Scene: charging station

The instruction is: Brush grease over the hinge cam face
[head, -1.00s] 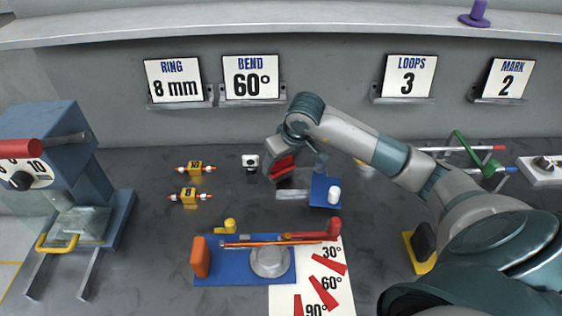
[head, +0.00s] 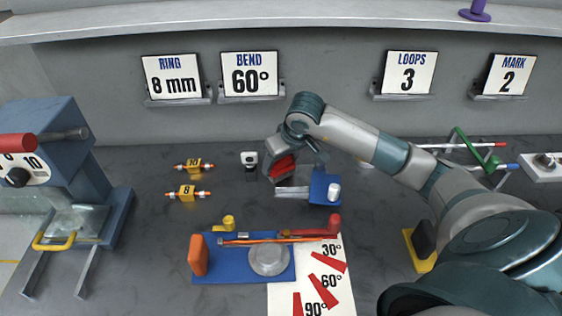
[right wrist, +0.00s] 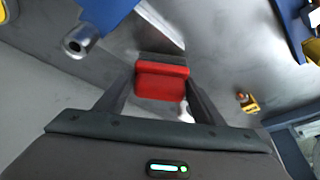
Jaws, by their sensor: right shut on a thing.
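My right gripper (head: 284,170) is shut on a red block-like handle (head: 283,165), seen end-on between both fingers in the right wrist view (right wrist: 161,82). A dark strip (right wrist: 161,58) shows at the handle's far edge; I cannot tell if it is bristles. Just right of the gripper is a blue block (head: 318,188) with a pale metal cylinder (head: 334,191). It also shows at the top left of the wrist view (right wrist: 103,12). A pale flat plate (head: 292,191) lies left of the block, below the gripper. Contact between handle and plate is unclear. My left gripper is out of view.
In front stands a blue bending fixture (head: 230,270) with a copper rod and angle sheet (head: 320,255). Yellow tagged pieces (head: 187,192) and a small white-topped item (head: 249,159) lie left. A blue machine (head: 60,150) stands far left, a green-framed rack (head: 466,150) right.

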